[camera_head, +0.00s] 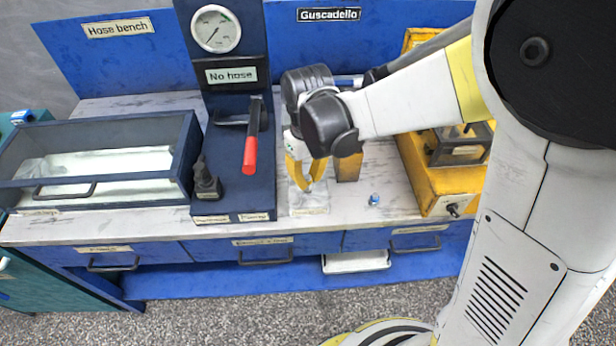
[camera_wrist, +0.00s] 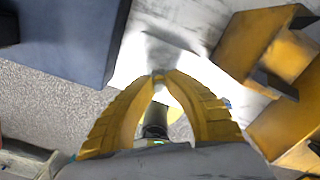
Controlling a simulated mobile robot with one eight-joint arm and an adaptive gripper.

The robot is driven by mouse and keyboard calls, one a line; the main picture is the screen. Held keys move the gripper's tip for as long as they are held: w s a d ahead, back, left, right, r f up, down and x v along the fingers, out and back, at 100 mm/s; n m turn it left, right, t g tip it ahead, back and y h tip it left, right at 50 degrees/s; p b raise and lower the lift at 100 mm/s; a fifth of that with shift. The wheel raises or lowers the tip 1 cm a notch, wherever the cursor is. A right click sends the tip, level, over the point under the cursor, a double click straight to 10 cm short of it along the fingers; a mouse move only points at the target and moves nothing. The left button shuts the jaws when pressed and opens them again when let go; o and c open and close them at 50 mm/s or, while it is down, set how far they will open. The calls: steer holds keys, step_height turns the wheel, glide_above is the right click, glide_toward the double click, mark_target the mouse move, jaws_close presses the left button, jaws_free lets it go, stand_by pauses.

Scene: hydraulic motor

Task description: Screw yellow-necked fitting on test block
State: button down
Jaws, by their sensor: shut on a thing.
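My gripper (camera_head: 306,188) points down over the bench, its yellow fingers closed together at the tips. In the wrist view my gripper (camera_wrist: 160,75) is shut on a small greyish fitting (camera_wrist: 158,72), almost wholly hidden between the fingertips. I cannot make out a yellow neck on it. Below the fingers is a pale, labelled block or plate (camera_head: 309,207) on the bench, which may be the test block. Whether the held fitting touches it I cannot tell. A small blue fitting (camera_head: 374,199) lies on the bench to the right, and shows beside the right finger in the wrist view (camera_wrist: 227,103).
A dark blue stand with gauge (camera_head: 216,29), red-handled lever (camera_head: 250,155) and black fitting (camera_head: 206,182) stands left. Further left is a glass-topped case (camera_head: 188,165). A yellow block (camera_head: 348,163) stands right behind the gripper. A yellow machine (camera_head: 425,185) stands right.

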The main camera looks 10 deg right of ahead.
steer(key=c, duration=1.3)
jaws_free()
steer(key=n, duration=0.3)
steer(key=shift+n, duration=0.4)
steer(key=n, duration=0.3)
steer(key=shift+n, duration=0.4)
steer(key=n, duration=0.2)
steer(key=shift+n, duration=0.4)
steer(key=n, duration=1)
